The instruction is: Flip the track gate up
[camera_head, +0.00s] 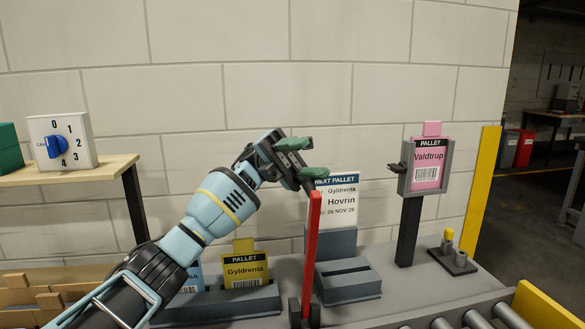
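The track gate appears as a red bar (312,248) standing nearly upright, leaning slightly right at the top, on a dark hinge bracket beside the roller track (470,318). My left gripper (304,158), with green fingertips, is just above the top of the bar. Its fingers are apart with nothing visible between them. The lower fingertip is close to the bar's top end; I cannot tell whether they touch. My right gripper is not in view.
A white Hovrin sign (340,203) on a grey stand is just right of the bar. A yellow Gyldrenta card (246,268) sits in a grey rack behind my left arm. A pink Valdtrup card (428,166) stands on a post, near a yellow pillar (482,190). A dial box (80,141) sits on the left shelf.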

